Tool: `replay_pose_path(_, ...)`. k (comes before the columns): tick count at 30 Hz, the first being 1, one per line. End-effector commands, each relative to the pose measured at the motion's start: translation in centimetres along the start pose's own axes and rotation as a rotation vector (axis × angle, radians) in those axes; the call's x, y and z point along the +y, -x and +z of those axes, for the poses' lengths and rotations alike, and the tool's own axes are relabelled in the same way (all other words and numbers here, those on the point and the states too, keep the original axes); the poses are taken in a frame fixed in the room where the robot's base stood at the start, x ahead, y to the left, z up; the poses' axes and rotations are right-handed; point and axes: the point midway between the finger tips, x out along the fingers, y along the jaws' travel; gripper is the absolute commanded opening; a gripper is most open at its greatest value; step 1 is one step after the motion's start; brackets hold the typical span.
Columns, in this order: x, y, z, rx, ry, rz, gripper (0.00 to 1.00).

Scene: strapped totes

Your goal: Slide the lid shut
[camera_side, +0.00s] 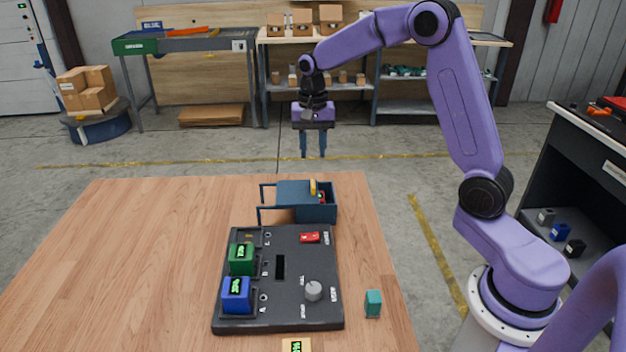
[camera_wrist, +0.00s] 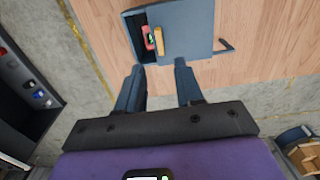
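The blue tote (camera_side: 318,213) stands at the far edge of the wooden table, behind the black panel. Its flat blue lid (camera_side: 293,193) is slid to the left, partly onto rails that stick out on the left. A yellow-orange handle (camera_side: 313,187) stands up at the lid's right edge. The tote's right part is open, with a red item inside. In the wrist view the lid (camera_wrist: 188,27), handle (camera_wrist: 159,40) and red item (camera_wrist: 149,38) show ahead of the fingers. My gripper (camera_side: 313,157) hangs above and behind the tote, fingers apart and empty; it also shows in the wrist view (camera_wrist: 157,72).
A black panel (camera_side: 290,318) carries a green block (camera_side: 241,259), a blue block (camera_side: 236,294), a red switch (camera_side: 310,238) and a grey knob (camera_side: 313,291). A teal block (camera_side: 373,303) and a yellow block (camera_side: 297,345) lie nearby. The table's left side (camera_side: 130,260) is clear.

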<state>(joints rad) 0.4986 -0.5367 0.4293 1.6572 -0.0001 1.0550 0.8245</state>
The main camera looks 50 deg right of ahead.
Motion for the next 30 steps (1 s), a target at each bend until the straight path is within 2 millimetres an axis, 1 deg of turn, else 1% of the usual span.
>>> replay_pose_path(1,0.1,-1.1,0.1,-0.004,0.0,0.004,0.36)
replay_pose_path(9,0.1,-6.0,0.1,-0.004,0.001,0.004,0.36)
replay_pose_path(15,0.1,-8.5,0.0,-0.002,0.0,0.002,0.36)
replay_pose_path(21,0.0,-9.5,0.1,0.0,0.001,0.0,0.36)
replay_pose_path(29,0.0,-9.5,0.0,0.0,0.001,0.0,0.36)
replay_pose_path(30,0.0,-9.5,0.0,0.0,0.001,0.0,0.23)
